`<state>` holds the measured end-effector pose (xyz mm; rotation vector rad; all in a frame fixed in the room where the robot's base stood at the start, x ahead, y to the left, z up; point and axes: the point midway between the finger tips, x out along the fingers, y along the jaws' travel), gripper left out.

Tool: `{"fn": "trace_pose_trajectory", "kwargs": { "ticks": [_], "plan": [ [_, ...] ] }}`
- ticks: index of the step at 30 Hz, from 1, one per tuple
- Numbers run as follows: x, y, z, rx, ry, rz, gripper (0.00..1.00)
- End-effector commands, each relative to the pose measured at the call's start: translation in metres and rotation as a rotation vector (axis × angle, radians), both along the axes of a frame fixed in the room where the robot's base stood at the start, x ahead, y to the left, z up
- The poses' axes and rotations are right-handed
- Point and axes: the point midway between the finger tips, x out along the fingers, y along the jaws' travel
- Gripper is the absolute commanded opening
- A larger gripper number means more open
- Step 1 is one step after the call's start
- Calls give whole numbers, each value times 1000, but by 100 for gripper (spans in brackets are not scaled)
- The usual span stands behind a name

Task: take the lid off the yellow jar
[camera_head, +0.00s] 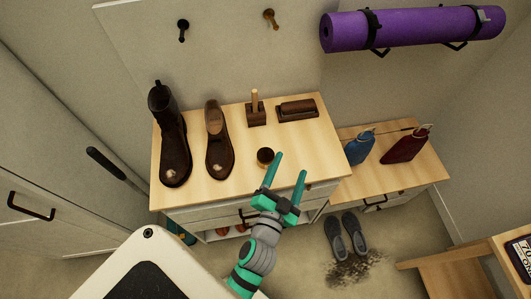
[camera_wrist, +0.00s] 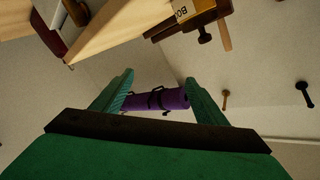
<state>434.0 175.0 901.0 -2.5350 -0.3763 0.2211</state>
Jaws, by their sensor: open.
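A small round jar with a dark brown top (camera_head: 265,156) stands near the front edge of the wooden cabinet top. Only a little of its side shows, so its yellow colour is hard to make out in the head view. In the wrist view, a yellow labelled surface (camera_wrist: 183,11), probably the jar's, is cut off by the top edge. My gripper (camera_head: 289,164) is open and empty, with its green fingers just right of the jar in the head view. Its fingertips (camera_wrist: 158,77) are apart in the wrist view, with no jar between them.
A tall boot (camera_head: 170,135), a brown shoe (camera_head: 219,145) and two brushes (camera_head: 297,109) stand on the cabinet top (camera_head: 195,187). A purple mat (camera_head: 420,27) hangs on the wall.

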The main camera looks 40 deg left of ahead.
Motion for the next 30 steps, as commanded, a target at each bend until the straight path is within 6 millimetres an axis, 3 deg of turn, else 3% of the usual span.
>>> {"fn": "trace_pose_trajectory", "kwargs": {
  "ticks": [1, 6, 13, 21, 25, 30],
  "plan": [
    [15, 17, 14, 28, -21, 43, 67],
    [46, 77, 55, 98, -58, 208, 67],
    [63, 152, 113, 120, -108, 462, 67],
    [49, 228, 165, 30, -148, 779, 67],
    [33, 255, 178, -58, -156, 927, 67],
    [9, 279, 182, -211, -148, 1110, 67]
  ]
}}
